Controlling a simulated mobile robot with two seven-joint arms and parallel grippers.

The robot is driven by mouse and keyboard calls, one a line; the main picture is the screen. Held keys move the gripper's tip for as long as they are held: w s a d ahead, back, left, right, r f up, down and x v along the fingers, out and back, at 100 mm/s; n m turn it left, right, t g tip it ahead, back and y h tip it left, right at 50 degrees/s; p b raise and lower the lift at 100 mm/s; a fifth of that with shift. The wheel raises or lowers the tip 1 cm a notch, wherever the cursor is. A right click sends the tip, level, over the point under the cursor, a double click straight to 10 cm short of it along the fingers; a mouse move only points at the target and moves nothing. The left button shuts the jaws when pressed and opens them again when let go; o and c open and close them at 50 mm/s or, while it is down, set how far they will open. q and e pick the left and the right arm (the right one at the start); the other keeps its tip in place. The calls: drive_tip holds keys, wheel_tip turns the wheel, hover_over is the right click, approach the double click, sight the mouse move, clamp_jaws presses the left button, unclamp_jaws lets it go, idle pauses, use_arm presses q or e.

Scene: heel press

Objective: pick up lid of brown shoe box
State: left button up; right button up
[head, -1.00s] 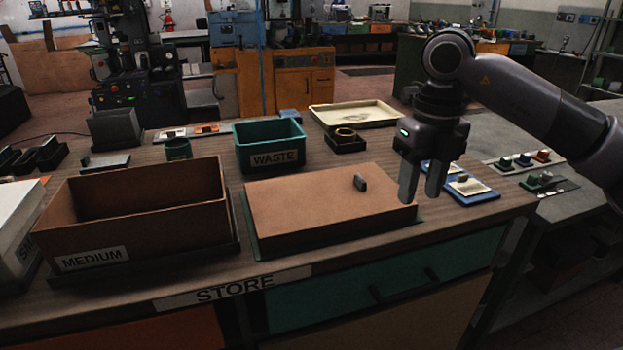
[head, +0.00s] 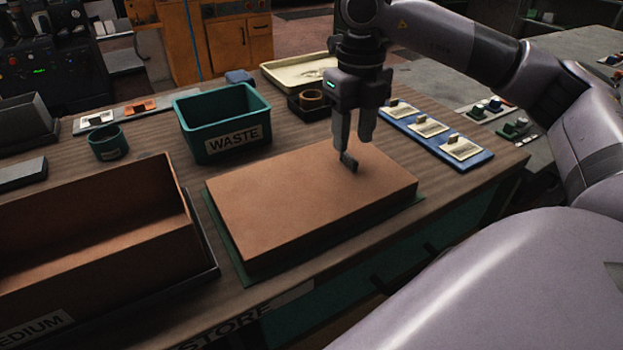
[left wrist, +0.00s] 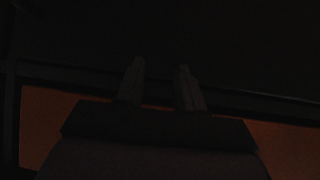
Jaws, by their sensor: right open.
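The brown lid (head: 280,205) lies flat on a green mat (head: 232,262) on the workbench.
The open brown box labelled MEDIUM (head: 120,215) stands left of the lid. A green WASTE bin (head: 195,125) stands behind. A blue board with cards (head: 440,143) lies to the right, and a cream tray (head: 280,75) at the back.

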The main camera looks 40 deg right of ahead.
sight(350, 157)
drive_tip(key=shift+f, duration=1.95)
clamp_jaws()
drive_tip(key=shift+r, duration=0.2)
